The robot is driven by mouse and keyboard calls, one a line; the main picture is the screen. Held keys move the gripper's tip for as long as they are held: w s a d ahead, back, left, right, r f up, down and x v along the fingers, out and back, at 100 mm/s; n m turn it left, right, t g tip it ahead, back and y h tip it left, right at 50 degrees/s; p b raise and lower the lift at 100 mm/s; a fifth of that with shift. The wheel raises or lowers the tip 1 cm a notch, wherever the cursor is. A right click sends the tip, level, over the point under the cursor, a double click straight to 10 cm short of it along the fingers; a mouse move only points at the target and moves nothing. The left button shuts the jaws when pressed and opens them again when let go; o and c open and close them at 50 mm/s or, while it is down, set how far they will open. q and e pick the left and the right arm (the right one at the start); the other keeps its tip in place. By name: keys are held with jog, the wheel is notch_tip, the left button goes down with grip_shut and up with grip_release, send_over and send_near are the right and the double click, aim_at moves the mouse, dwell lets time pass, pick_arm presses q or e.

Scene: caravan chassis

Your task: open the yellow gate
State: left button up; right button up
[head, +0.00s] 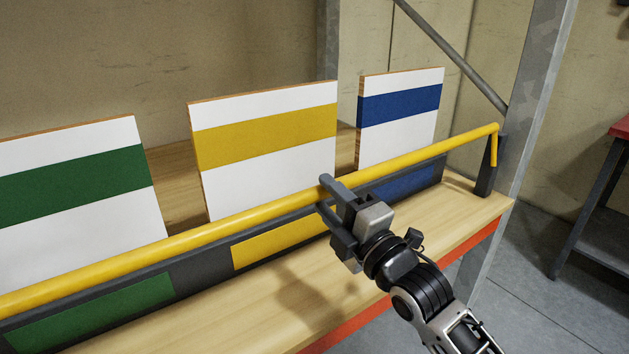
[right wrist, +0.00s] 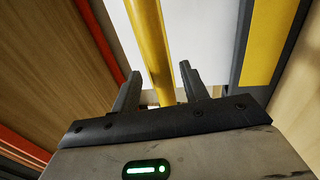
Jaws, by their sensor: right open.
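A long yellow bar (head: 235,224) runs across the front of the shelf, rising from lower left to a dark post at right. Its right end bends downward. Behind it stands a white board with a yellow stripe (head: 265,137). A yellow label (head: 280,243) sits on the dark rail below the bar. My right gripper (head: 324,195) is open at the bar, right of the yellow label's middle. In the right wrist view the bar (right wrist: 150,45) shows between the two fingers; I cannot tell whether they touch it. My left gripper is not in view.
A green-striped board (head: 80,180) stands at left and a blue-striped board (head: 400,105) at right, with matching labels below. The dark post (head: 487,172) stands at the shelf's right end. The wooden shelf front (head: 300,305) is clear. A red-topped table (head: 620,127) is far right.

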jog(key=shift+x, duration=2.25)
grip_shut()
jog(key=shift+d, duration=0.15)
